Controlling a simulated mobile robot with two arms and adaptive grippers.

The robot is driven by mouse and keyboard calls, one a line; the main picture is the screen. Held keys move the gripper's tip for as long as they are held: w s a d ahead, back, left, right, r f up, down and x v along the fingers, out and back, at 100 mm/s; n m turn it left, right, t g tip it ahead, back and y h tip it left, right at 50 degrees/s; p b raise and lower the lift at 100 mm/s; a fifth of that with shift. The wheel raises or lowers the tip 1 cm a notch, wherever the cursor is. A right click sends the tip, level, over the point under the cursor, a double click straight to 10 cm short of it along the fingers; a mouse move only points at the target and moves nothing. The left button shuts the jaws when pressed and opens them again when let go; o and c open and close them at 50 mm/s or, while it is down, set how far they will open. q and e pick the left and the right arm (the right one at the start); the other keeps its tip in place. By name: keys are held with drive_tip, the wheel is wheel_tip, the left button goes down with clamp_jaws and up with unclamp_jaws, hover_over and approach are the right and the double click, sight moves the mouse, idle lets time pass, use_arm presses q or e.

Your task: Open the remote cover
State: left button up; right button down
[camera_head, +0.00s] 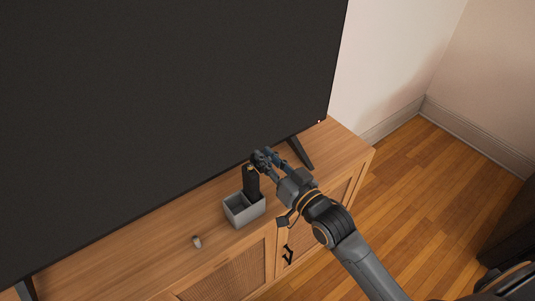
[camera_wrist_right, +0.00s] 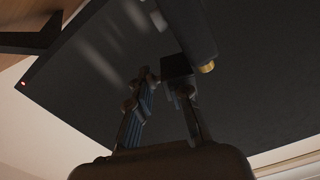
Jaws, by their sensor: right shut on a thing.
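The black remote (camera_head: 251,184) stands upright in a grey box (camera_head: 246,215) on the cabinet. Its upper end shows a gold tip, which also shows in the right wrist view (camera_wrist_right: 207,67) at the end of the dark remote body (camera_wrist_right: 188,25). My right gripper (camera_head: 262,160) is beside the top of the remote. It is shut on a small dark block, which looks like the remote cover (camera_wrist_right: 177,64), held between the fingertips beside the gold tip. Whether the cover still touches the remote is hard to tell. My left gripper is not in view.
A small grey cylinder (camera_head: 197,242) lies on the wooden cabinet (camera_head: 160,262), left of the box. A large dark television (camera_head: 150,90) stands right behind, with a foot (camera_head: 301,153) near my right gripper. The cabinet top is otherwise clear.

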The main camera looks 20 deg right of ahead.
drive_tip(key=shift+r+n, duration=0.15)
drive_tip(key=shift+n, duration=0.15)
drive_tip(key=c, duration=1.3)
unclamp_jaws()
drive_tip(key=v, duration=1.2)
